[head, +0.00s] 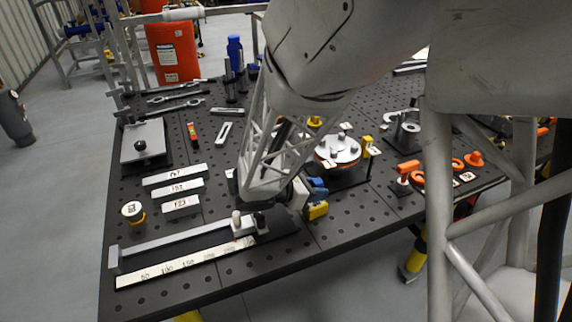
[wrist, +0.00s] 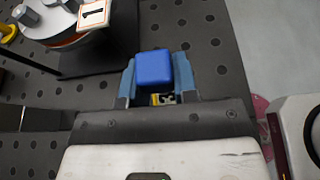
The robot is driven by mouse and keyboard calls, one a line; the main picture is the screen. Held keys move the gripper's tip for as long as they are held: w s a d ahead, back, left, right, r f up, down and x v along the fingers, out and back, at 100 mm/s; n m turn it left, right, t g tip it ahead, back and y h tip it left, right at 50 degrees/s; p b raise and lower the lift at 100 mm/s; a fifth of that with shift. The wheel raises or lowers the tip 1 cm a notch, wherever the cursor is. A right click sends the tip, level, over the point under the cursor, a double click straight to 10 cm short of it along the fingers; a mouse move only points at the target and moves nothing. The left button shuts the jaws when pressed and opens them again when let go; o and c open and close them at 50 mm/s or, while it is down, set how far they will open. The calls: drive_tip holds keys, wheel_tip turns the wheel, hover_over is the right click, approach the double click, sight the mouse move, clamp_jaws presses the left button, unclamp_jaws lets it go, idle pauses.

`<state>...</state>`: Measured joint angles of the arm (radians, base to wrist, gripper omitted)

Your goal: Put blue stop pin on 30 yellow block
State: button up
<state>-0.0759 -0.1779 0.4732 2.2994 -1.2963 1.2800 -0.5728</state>
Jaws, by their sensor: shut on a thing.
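My gripper (wrist: 156,78) has its two blue-grey fingers closed on the sides of a blue block-like piece, which I take for the blue stop pin (wrist: 154,66). A small yellow piece with a partly hidden dark mark, seemingly a 3, shows just behind the blue piece between the fingers (wrist: 162,98). In the head view, my gripper (head: 310,192) is low over the table's front part, and a yellow block (head: 317,211) is directly at its fingertips. My arm and gripper hide much of this spot. I cannot tell whether the pin touches the yellow block.
A black perforated table (head: 330,232) carries everything. A rail with a marked scale (head: 190,262) lies left of my gripper, with several labelled grey bars (head: 175,189) behind it. A round plate with pegs (head: 338,149) stands behind right.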

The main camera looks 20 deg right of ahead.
drive_tip(key=shift+f, duration=0.85)
drive_tip(key=shift+f, duration=0.1)
drive_tip(key=o, duration=0.9)
